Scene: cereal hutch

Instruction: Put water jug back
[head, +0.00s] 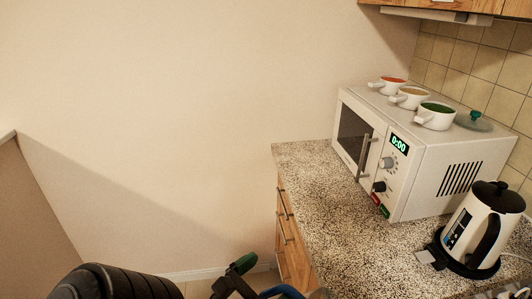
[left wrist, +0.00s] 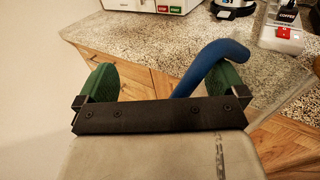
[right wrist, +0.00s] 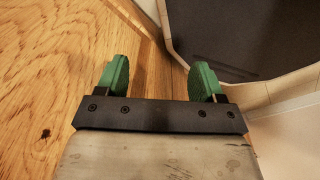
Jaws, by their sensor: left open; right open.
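A blue curved bar (left wrist: 208,62), which looks like a handle, rises between the fingers of my left gripper (left wrist: 165,85) in the left wrist view. Its lower end is hidden behind the gripper, so I cannot tell whether it is the water jug's. A bit of blue (head: 281,291) also shows at the bottom edge of the head view, right of my left gripper (head: 232,277). The left gripper is open, in front of the counter. No whole water jug shows. My right gripper (right wrist: 160,85) is open and empty, over wood, and is outside the head view.
The speckled counter (head: 310,185) carries a white microwave (head: 435,160) with several cups on top. A white and black kettle (head: 478,228) stands on its base at the right. Wooden drawers (head: 290,245) are below. A dark panel (right wrist: 245,35) lies ahead of the right gripper.

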